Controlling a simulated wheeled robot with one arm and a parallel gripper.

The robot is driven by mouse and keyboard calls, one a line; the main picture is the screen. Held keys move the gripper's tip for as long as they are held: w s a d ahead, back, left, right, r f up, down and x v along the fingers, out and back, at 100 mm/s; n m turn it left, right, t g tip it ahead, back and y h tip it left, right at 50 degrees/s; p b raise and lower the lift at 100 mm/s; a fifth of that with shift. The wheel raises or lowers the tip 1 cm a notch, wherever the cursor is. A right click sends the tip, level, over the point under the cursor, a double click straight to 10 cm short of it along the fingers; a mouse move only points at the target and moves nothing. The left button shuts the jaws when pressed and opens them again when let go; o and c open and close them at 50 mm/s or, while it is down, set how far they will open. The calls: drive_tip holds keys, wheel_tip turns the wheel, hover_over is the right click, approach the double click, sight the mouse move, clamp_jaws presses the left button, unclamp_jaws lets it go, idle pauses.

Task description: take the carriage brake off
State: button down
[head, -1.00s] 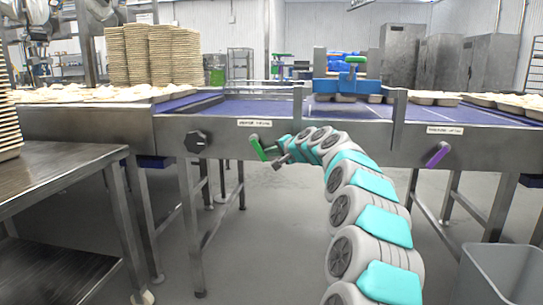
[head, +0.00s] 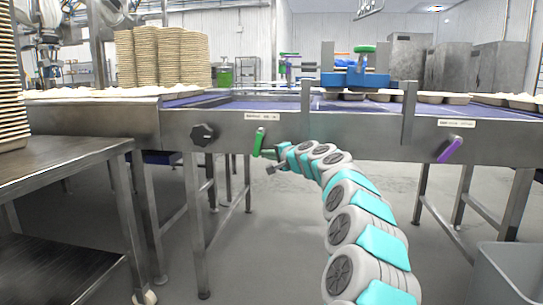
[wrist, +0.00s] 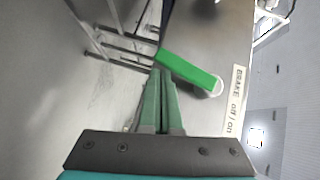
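The green brake lever (head: 259,142) hangs on the front rail, pointing almost straight down with its free end slightly left. A white label (head: 262,116) is above it; in the wrist view the label (wrist: 236,100) reads "BRAKE off / on". The wrist view shows the lever (wrist: 188,70) across the front of my fingertips, its pivot at picture right. My gripper (head: 272,168) is just right of the lever's lower end. In the wrist view my gripper (wrist: 161,73) has its fingers together, with nothing between them. I cannot tell whether they touch the lever. The blue carriage (head: 355,80) with a green knob stands on the belt.
A purple lever (head: 450,150) hangs on the rail at right, and a black knob (head: 203,135) at left. A steel table (head: 70,155) stands at left, a grey bin (head: 505,270) at lower right. Rail legs (head: 192,225) stand left of my arm. Open floor lies beneath the rail.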

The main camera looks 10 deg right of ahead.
sight(256, 155)
drive_tip(key=shift+w+a+f, duration=0.15)
drive_tip(key=shift+w+a, duration=0.05)
drive_tip(key=shift+a, duration=0.5)
drive_tip(key=shift+w+a+f, duration=0.15)
drive_tip(key=shift+w+a, duration=0.05)
drive_tip(key=shift+a, duration=0.45)
drive_tip(key=shift+d+f+b, duration=0.2)
drive_tip(key=shift+f+b, duration=0.05)
drive_tip(key=shift+b, duration=0.1)
drive_tip(key=s+d+f+b, duration=0.1)
drive_tip(key=s+d+f, duration=0.4)
drive_tip(key=s, duration=0.4)
drive_tip(key=shift+s+d+f, duration=0.25)
drive_tip(key=shift+d+f, duration=0.15)
drive_tip(key=shift+d, duration=0.05)
